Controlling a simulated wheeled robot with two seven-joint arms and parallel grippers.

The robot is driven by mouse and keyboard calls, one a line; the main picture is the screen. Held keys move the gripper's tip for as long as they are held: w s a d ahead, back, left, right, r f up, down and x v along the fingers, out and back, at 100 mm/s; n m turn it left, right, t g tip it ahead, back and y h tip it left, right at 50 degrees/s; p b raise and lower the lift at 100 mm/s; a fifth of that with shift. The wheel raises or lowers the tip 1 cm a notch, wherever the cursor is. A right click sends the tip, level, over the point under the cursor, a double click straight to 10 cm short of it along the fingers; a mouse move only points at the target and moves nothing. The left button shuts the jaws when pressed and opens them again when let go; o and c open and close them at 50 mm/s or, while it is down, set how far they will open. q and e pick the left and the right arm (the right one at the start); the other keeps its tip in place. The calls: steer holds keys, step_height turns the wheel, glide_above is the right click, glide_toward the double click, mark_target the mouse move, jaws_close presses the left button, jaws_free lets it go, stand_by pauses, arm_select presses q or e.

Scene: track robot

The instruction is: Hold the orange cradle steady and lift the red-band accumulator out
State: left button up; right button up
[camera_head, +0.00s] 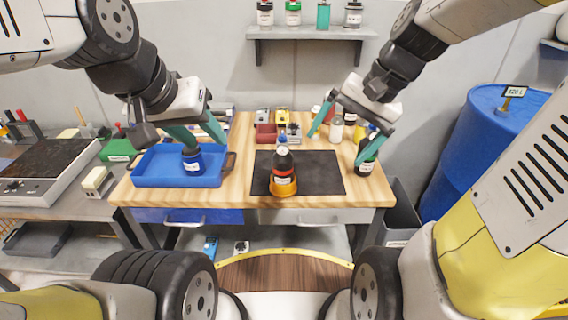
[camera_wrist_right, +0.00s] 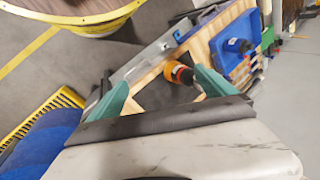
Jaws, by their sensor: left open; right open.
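My left gripper (camera_head: 207,143) is open over the blue tray, left of the accumulator. My right gripper (camera_head: 336,148) is open above the right part of the mat, to the right of the accumulator. Neither gripper touches the cradle or accumulator.
A blue tray (camera_head: 150,182) at left holds a dark-blue bottle (camera_head: 193,163) close below my left fingers. Small containers and a red bin (camera_head: 266,134) line the back. The mat around the cradle is clear.

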steer(key=w+a+f+m+g+y, duration=0.25)
steer(key=w+f+m+y, duration=0.25)
steer(key=w+f+m, duration=0.35)
steer(key=m+y, duration=0.5)
glide_toward(287, 182)
steer(key=shift+w+f+t, duration=0.45)
steer(key=shift+w+f, duration=0.7)
steer(key=shift+w, duration=0.05)
steer(key=shift+a+f+m, duration=0.25)
steer(key=shift+a, duration=0.1)
steer(key=shift+x, duration=4.65)
steer(key=shift+f, duration=0.1)
steer(key=c, duration=1.7)
